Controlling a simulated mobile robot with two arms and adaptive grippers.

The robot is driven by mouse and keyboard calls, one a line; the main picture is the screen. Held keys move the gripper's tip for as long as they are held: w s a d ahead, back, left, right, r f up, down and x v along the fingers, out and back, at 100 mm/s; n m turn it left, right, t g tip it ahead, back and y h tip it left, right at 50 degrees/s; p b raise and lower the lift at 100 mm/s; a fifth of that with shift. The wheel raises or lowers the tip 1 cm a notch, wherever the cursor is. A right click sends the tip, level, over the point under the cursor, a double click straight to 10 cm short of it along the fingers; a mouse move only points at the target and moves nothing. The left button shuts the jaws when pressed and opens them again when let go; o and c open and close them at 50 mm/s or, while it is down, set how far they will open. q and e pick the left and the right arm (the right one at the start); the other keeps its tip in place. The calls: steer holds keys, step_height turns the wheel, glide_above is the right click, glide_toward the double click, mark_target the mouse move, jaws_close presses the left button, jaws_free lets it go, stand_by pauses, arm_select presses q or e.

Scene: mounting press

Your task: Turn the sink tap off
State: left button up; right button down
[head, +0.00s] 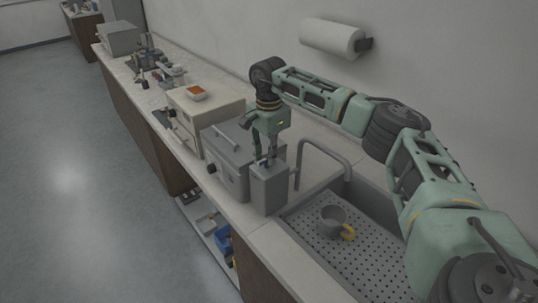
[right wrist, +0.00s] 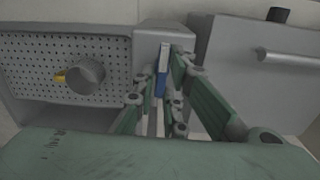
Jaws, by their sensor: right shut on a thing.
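The sink tap (head: 322,151) is a grey curved spout at the back edge of the sink (head: 367,276); no water stream is discernible and its handle cannot be made out. My right gripper (head: 265,163) points down over a grey upright box (head: 268,190) left of the tap, apart from the spout. In the right wrist view the gripper (right wrist: 163,92) is shut on a narrow blue-and-white piece (right wrist: 162,70) at the box's top. I cannot tell whether this piece is fixed to the box. My left gripper is out of view.
A grey mug (head: 331,220) with a yellow handle stands on the perforated sink floor. A grey press-like machine (head: 227,150) stands left of the box. A beige machine (head: 207,115) with an orange-filled tray (head: 196,93) is beyond it. A paper roll (head: 330,37) hangs on the wall.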

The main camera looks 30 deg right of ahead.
steer(key=shift+w+r, duration=0.2)
steer(key=shift+r, duration=0.1)
steer(key=c, duration=2.1)
jaws_free()
steer(key=shift+o, duration=1.4)
steer(key=shift+f+n, duration=0.15)
steer(key=shift+n, duration=0.15)
step_height(320, 180, up, 12)
